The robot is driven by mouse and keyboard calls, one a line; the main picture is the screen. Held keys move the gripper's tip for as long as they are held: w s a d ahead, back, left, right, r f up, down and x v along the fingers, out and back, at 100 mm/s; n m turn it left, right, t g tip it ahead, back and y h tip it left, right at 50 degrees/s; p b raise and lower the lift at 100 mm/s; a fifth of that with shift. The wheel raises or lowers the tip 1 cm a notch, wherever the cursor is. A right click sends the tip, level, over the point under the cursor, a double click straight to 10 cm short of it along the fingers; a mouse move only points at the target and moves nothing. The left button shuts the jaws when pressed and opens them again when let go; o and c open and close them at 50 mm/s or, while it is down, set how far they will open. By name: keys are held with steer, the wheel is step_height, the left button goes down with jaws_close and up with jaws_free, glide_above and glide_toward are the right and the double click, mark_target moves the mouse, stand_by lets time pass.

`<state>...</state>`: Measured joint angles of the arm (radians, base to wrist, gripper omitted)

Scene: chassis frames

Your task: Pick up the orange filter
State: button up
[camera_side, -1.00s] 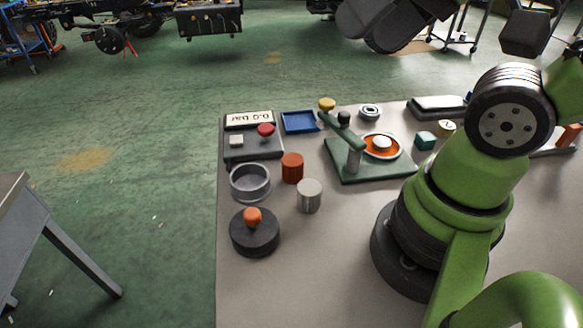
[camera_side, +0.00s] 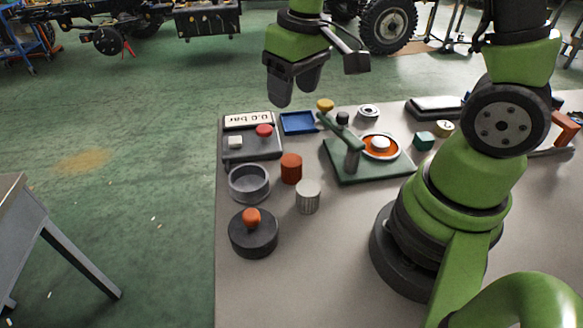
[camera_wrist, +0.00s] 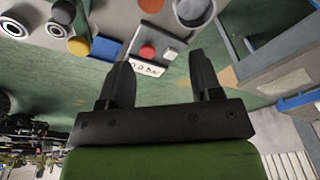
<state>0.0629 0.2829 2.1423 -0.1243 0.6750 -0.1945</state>
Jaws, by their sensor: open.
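The orange filter (camera_side: 291,168) is a short ribbed orange-red cylinder standing upright on the grey table, between the grey round cup and the green press. In the wrist view the filter (camera_wrist: 151,5) shows partly, cut off by the top edge. My gripper (camera_side: 296,88) is in the air above the far left part of the table, well above and apart from the filter. In the wrist view my gripper (camera_wrist: 159,60) is open, with nothing between its two dark fingers.
The grey cup (camera_side: 249,182), ribbed silver cylinder (camera_side: 308,196) and black round base with orange knob (camera_side: 254,232) stand near the filter. The green press (camera_side: 342,164) is to its right. The red-button panel (camera_side: 252,146) and blue tray (camera_side: 298,122) lie behind.

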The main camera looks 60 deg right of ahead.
steer(key=n+g, duration=0.1)
steer(key=g, duration=0.1)
glide_above(291, 160)
step_height(291, 160, down, 10)
steer(key=shift+d+f, duration=0.1)
steer(key=shift+f, duration=3.05)
steer(key=shift+c, duration=0.4)
steer(key=c, duration=0.6)
